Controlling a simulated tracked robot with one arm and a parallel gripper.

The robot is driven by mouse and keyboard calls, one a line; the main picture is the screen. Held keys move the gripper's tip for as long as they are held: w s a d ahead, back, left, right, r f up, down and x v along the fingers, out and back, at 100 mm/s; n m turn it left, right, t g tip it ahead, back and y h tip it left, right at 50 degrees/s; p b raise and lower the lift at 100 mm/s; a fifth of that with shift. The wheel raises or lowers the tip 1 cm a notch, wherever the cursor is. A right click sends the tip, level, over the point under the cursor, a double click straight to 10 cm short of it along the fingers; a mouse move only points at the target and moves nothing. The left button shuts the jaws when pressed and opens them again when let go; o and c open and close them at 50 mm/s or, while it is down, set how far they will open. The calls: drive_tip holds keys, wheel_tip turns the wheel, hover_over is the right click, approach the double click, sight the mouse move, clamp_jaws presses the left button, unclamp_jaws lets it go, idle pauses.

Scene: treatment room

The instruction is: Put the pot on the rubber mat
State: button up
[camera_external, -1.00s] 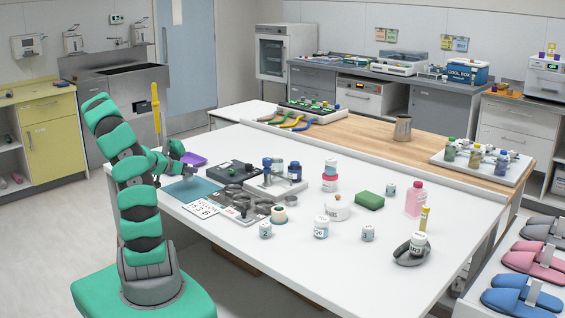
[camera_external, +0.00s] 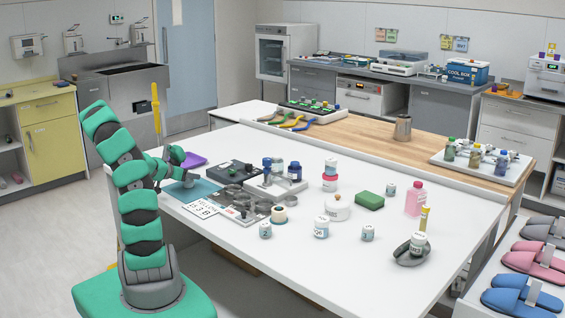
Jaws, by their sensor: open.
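A flat teal mat (camera_external: 206,188), which looks like the rubber mat, lies at the left edge of the white table. My gripper (camera_external: 186,172) is open just above the mat's far left part. A small pale grey shape (camera_external: 188,182) shows right under the gripper; I cannot tell whether it is a pot or part of the gripper. I cannot tell which pot the task means.
A purple tray (camera_external: 194,160) lies just behind my gripper.

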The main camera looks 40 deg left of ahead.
drive_tip(key=p+v, duration=0.3)
drive_tip(key=v, duration=0.9)
drive_tip(key=w+a+r+y, duration=0.1)
drive_tip(key=w+r+y, duration=0.2)
drive_tip(key=w+r, duration=0.65)
drive_tip(key=w+a+r+y, duration=0.15)
drive_tip(key=w+r, duration=0.45)
drive_tip(key=r, duration=0.6)
drive_tip(key=w+d+r+y, duration=0.1)
drive_tip(key=w+d+r, duration=0.3)
drive_tip(key=d+r, duration=0.9)
drive_tip(key=s+d+r+t+h, duration=0.1)
drive_tip(key=s+d+r+h, duration=0.1)
drive_tip(key=d+r, duration=0.3)
drive_tip(key=s+d+r+m+h, duration=0.1)
drive_tip(key=d+r, duration=0.5)
drive_tip(key=d, duration=0.8)
drive_tip(key=s+d+r+t+h, duration=0.1)
drive_tip(key=s+d+r+h, duration=0.2)
drive_tip(key=d+r, duration=0.3)
drive_tip(key=d+h, duration=0.1)
drive_tip(key=d, duration=0.2)
drive_tip(key=shift+d+t, duration=0.25)
drive_tip(key=shift+t, duration=0.05)
